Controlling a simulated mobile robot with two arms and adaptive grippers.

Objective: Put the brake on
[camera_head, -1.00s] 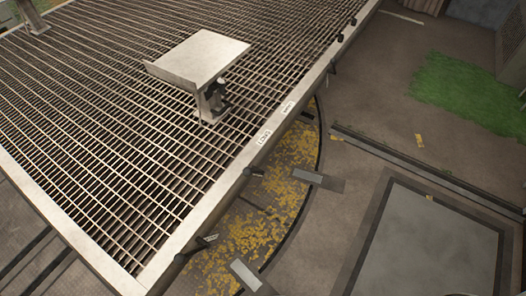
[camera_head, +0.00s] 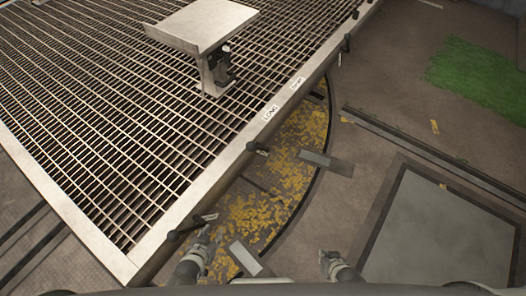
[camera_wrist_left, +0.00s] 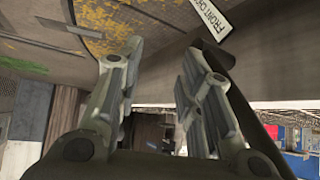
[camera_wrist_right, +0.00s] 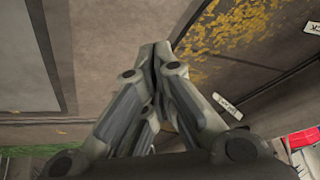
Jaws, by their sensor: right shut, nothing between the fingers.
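Several dark levers stick out from the side of the slatted deck; which is the brake cannot be told. The nearest lever (camera_head: 187,228) is at the deck's front corner, with a small white label (camera_head: 210,217) beside it. Another lever (camera_head: 258,148) is farther along the edge. My left gripper (camera_head: 218,236) is open and empty, just right of the near lever. In the left wrist view its fingers (camera_wrist_left: 156,60) are apart, and a white label starting "FRONT" (camera_wrist_left: 211,20) lies beyond them. My right gripper (camera_head: 325,256) is shut and empty over the ground; its fingertips (camera_wrist_right: 155,46) meet.
The slatted deck (camera_head: 165,232) fills the left, bearing a pale console (camera_head: 205,25). A flat grey slab (camera_head: 440,230) lies at right. Open ground lies between the pit and slab.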

